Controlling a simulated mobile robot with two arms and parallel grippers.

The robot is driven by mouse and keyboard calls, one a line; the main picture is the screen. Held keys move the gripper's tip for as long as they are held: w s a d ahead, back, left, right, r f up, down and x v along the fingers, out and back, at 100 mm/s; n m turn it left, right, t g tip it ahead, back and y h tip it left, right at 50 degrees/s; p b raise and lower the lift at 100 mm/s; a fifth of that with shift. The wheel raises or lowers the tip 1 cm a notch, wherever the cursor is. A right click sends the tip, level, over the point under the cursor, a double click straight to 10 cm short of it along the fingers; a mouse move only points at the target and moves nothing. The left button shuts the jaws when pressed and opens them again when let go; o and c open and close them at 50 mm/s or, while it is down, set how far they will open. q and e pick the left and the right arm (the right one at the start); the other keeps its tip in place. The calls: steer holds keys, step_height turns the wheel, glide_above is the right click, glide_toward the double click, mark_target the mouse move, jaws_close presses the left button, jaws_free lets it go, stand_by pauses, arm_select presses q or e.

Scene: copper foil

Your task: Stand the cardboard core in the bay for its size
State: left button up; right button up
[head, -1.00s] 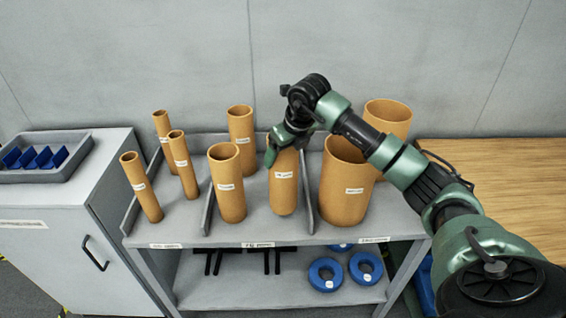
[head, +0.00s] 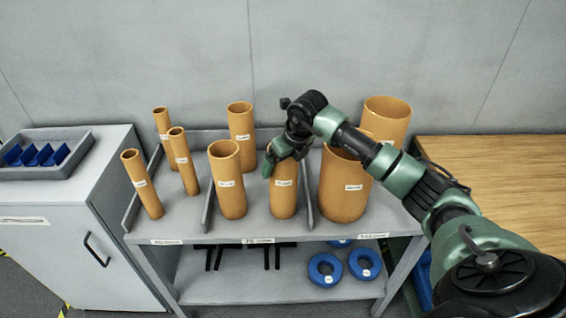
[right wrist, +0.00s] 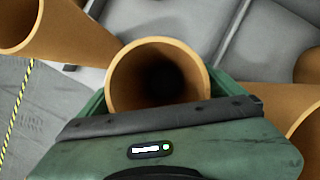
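The cardboard core (head: 284,195) is a tan, upright tube with a white label, in the middle bay of the grey rack (head: 258,228). My right gripper (head: 284,152) is shut on its upper part. In the right wrist view its round open rim (right wrist: 158,78) shows between the green gripper parts. Its lower end is about level with the foot of the neighbouring medium core (head: 228,190); I cannot tell whether it touches the shelf. My left gripper is not in view.
Another medium core (head: 241,130) stands behind. Thin cores (head: 142,186) fill the left bay and wide cores (head: 345,195) the right bay. Low dividers (head: 208,208) separate the bays. Blue rings (head: 325,270) lie on the lower shelf. A grey cabinet (head: 60,240) stands left.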

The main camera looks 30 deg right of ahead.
steer(key=shift+r, duration=0.1)
steer(key=b+v, duration=0.2)
steer(key=v, duration=1)
